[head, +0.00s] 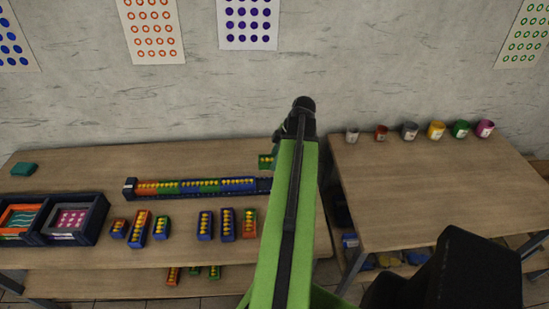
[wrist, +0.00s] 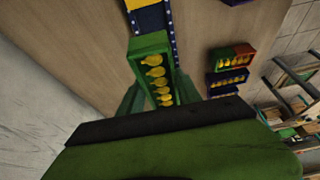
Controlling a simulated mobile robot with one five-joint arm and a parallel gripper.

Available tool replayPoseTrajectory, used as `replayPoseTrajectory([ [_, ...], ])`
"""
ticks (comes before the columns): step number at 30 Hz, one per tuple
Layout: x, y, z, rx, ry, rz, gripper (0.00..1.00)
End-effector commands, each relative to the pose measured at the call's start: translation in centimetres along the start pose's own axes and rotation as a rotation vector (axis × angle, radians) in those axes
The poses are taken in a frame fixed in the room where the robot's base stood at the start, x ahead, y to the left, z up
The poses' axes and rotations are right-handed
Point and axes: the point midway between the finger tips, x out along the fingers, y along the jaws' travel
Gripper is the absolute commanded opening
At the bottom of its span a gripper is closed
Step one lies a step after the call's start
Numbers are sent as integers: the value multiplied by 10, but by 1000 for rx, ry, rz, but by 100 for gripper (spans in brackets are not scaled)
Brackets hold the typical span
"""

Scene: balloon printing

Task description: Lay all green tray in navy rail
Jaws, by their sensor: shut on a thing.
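A green tray with a row of yellow balloons (wrist: 154,75) is held between the green fingers of my gripper (wrist: 155,98) in the wrist view. In the head view this green tray (head: 265,161) shows just left of my arm, which hides my gripper. The navy rail (head: 128,189) lies along the table with orange, green and blue trays in its slots. Its right end (head: 264,185) looks empty and is partly hidden by my arm. In the wrist view the navy rail (wrist: 174,36) is just beyond the held tray; I cannot tell whether they touch.
Several loose trays of blue, orange and green (head: 228,224) stand in front of the rail. A dark two-part crate (head: 95,223) with printed frames is at the left. A second table (head: 430,180) with coloured cups is at the right. More trays lie on the shelf below.

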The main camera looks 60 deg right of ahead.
Motion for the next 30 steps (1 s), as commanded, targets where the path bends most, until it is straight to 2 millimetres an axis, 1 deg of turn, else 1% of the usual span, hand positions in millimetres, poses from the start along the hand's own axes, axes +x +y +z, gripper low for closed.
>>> replayPoseTrajectory([
  [2,1,-5,-4,-21,1,-7,0],
  [7,4,-4,-3,-23,1,-8,0],
  [11,11,-4,0,-22,1,-8,0],
  [30,78,-4,27,-21,1,-8,0],
])
